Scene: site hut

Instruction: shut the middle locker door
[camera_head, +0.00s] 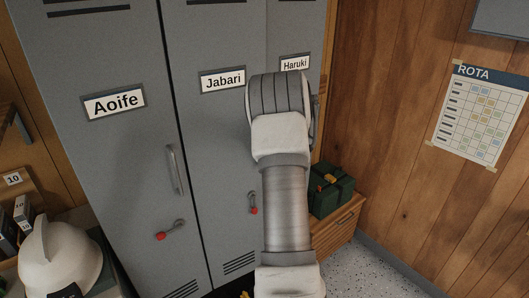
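Three grey locker doors stand side by side. The left one is labelled Aoife (62,62), the middle one Jabari (205,125) and the right one Haruki (294,40). A dark narrow line runs between the left and middle doors. The middle door looks nearly in line with its neighbours; I cannot tell whether it is fully shut. A red-tipped latch or key (253,205) shows low on it. My arm rises in front of the middle and right doors and hides part of both. My gripper is hidden beyond the arm's rounded upper end.
A white helmet (58,262) and small boxes stand at the lower left. A green box (330,190) sits on a wooden cabinet (338,228) right of the lockers. A ROTA sheet (484,112) hangs on the wood wall. Speckled floor (362,272) is clear at the lower right.

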